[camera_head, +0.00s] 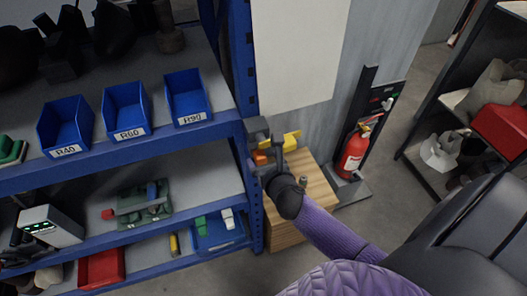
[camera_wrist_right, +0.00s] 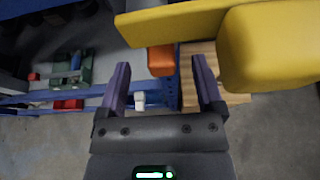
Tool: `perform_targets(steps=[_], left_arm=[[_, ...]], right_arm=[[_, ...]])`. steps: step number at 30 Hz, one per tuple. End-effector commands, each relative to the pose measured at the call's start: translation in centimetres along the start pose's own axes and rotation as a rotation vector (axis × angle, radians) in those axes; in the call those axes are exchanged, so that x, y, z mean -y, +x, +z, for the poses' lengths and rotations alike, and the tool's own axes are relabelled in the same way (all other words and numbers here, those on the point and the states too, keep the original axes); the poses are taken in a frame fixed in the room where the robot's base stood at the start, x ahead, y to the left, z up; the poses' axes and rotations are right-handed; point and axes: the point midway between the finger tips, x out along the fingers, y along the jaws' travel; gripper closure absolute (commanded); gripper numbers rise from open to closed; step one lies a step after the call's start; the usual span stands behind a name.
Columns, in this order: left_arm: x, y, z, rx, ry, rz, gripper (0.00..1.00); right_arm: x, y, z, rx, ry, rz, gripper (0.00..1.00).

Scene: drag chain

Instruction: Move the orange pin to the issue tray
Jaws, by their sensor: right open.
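The orange pin (camera_head: 260,158) shows as a small orange block beside the blue rack post, under a yellow part (camera_head: 292,139). My right gripper (camera_head: 268,150) is right at it and partly hides it. In the right wrist view the orange pin (camera_wrist_right: 161,60) appears between the open fingertips (camera_wrist_right: 160,72). I cannot tell whether either finger touches it. The yellow part (camera_wrist_right: 268,45) fills the upper right there. A blue tray (camera_head: 217,236) with green and white pieces sits on the lower shelf; I cannot tell if it is the issue tray. My left gripper is out of view.
The blue rack (camera_head: 252,190) stands close left of my right gripper. Blue bins labelled R40, R60 and R90 (camera_head: 188,98) line its upper shelf. A wooden crate (camera_head: 315,197) stands below the gripper. A fire extinguisher (camera_head: 354,153) is to the right.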

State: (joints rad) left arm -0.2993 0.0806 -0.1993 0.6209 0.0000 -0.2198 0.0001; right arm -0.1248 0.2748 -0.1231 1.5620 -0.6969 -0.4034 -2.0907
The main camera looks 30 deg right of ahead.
Motion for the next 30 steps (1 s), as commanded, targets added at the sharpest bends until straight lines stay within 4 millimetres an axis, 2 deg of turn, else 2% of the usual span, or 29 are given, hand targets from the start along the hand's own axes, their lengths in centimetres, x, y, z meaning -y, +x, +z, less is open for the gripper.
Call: perform_targets(steps=[3,6,14,17,24,27,29,30], left_arm=[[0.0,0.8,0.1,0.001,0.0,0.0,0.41],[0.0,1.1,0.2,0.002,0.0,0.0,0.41],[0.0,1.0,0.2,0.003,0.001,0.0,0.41],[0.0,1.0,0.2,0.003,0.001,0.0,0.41],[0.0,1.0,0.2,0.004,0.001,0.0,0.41],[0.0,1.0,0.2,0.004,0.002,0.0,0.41],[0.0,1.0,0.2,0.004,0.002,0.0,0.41],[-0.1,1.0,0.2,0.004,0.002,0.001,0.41]], right_arm=[[0.0,2.1,-0.2,0.0,0.003,-0.001,0.15],[0.0,3.0,-0.1,0.0,0.003,0.001,0.15],[0.0,3.3,0.0,-0.001,0.003,0.001,0.15],[0.0,3.3,0.0,-0.001,0.003,0.001,0.32],[0.0,3.3,0.0,-0.001,0.003,0.001,0.82],[0.0,3.3,0.0,-0.001,0.003,0.001,1.0],[0.0,3.3,0.0,-0.001,0.003,0.001,1.0],[0.0,3.3,0.0,-0.002,0.003,0.001,0.65]])
